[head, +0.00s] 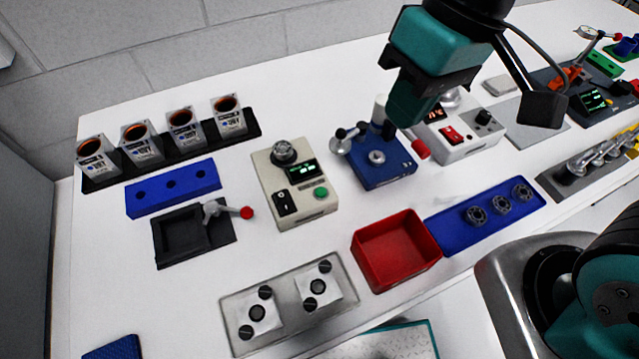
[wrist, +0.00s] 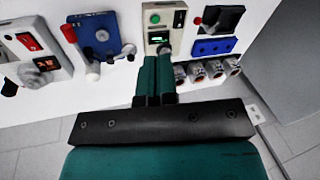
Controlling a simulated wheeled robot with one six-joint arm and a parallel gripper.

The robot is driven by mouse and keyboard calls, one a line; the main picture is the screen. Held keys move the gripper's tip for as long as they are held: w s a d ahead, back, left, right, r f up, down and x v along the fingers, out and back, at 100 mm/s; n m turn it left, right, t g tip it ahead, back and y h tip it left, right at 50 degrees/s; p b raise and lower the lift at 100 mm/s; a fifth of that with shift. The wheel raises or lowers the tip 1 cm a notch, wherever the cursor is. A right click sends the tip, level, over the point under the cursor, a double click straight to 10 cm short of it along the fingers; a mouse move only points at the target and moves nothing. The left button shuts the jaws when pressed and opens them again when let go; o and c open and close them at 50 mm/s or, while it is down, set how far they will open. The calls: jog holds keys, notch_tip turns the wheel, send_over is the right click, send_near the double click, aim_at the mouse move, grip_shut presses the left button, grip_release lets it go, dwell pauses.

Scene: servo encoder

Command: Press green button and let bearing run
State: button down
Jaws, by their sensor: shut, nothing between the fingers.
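The green button (head: 321,193) is on the front right of a beige control box (head: 291,205), below a small lit display and beside a black rocker switch. In the wrist view the green button (wrist: 155,19) is near the top, with the box's display below it. My gripper (head: 404,112) is raised above the back of the table, to the right of the box and apart from the button. In the wrist view its teal fingers (wrist: 156,70) are together and empty. A blue fixture (head: 388,172) with a round bearing-like part at its centre stands right of the box, partly hidden behind my gripper.
A red bin (head: 391,266) and a blue tray of bearings (head: 451,236) lie in front. A black clamp fixture (head: 170,248), a blue block (head: 173,187) and a rack of cups (head: 245,130) are left. A white box with a red switch (head: 474,140) stands right.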

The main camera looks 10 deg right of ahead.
aim_at(321, 192)
jog(key=w+a+f+m+h+b, duration=0.2)
jog(key=w+a+f+h, duration=0.1)
jog(key=w+a+f, duration=0.3)
notch_tip(321, 192, down, 3)
jog(key=shift+w+a+f+m, duration=0.15)
jog(key=shift+w+a+m, duration=0.15)
jog(key=shift+a, duration=0.8)
notch_tip(321, 192, down, 14)
jog(key=shift+p, duration=1.15)
